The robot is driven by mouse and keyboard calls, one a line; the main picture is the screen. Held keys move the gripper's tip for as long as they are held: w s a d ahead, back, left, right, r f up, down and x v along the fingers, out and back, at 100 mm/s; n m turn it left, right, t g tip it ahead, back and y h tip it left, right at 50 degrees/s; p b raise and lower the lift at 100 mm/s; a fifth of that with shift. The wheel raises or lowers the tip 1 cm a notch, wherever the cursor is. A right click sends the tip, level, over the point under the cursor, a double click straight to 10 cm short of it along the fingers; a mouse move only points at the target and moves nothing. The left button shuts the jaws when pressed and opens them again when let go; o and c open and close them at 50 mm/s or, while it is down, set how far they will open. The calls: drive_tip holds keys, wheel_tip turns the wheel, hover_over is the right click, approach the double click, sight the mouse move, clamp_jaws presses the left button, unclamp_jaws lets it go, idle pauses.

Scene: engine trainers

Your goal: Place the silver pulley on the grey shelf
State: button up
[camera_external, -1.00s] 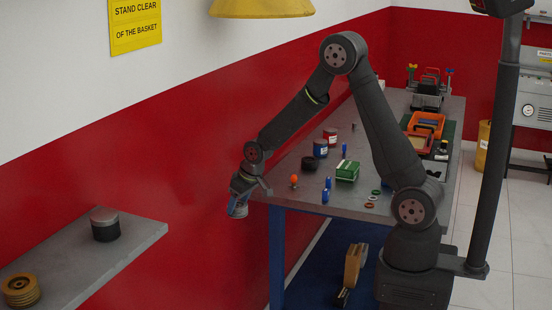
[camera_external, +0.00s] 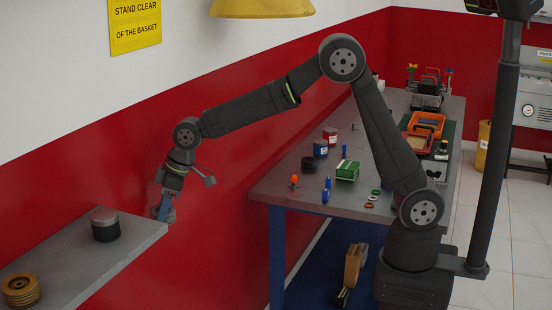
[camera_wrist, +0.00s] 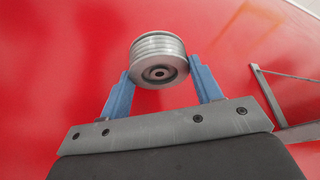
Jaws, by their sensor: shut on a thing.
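The silver pulley (camera_wrist: 158,60) is gripped between the two blue fingers of my gripper (camera_wrist: 162,82) in the wrist view. It is a grooved silver wheel with a dark centre hole. In the external view my gripper (camera_external: 164,210) points down at the right end of the grey shelf (camera_external: 135,235), and the pulley (camera_external: 168,215) shows small and partly hidden there. Whether it touches the shelf edge I cannot tell. The wrist view shows red wall behind the pulley and a grey shelf edge or bracket at the right.
The red wall (camera_external: 120,160) runs close behind. A workbench (camera_external: 300,190) with several parts stands to the right.

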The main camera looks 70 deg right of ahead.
drive_tip(key=a+r+n, duration=0.1)
drive_tip(key=a+r, duration=0.6)
drive_tip(key=r, duration=0.3)
drive_tip(key=a+r, duration=0.7)
drive_tip(key=r, duration=0.3)
drive_tip(key=s+a+r+n+g+y, duration=0.1)
drive_tip(key=a+r+n, duration=0.1)
drive_tip(key=a, duration=0.4)
drive_tip(key=s+a+r+n+y, duration=0.1)
drive_tip(key=s+a+n, duration=0.1)
drive_tip(key=a, duration=0.4)
hover_over(71, 259)
drive_tip(key=s+d, duration=0.1)
wheel_tip(71, 259, down, 7)
drive_tip(key=shift+s+d+r, duration=0.1)
drive_tip(key=shift+s, duration=0.05)
drive_tip(key=shift+d+f, duration=0.15)
drive_tip(key=shift+f, duration=1.75)
drive_tip(key=o, duration=1.3)
drive_tip(key=shift+f, duration=0.2)
drive_tip(key=shift+r, duration=0.1)
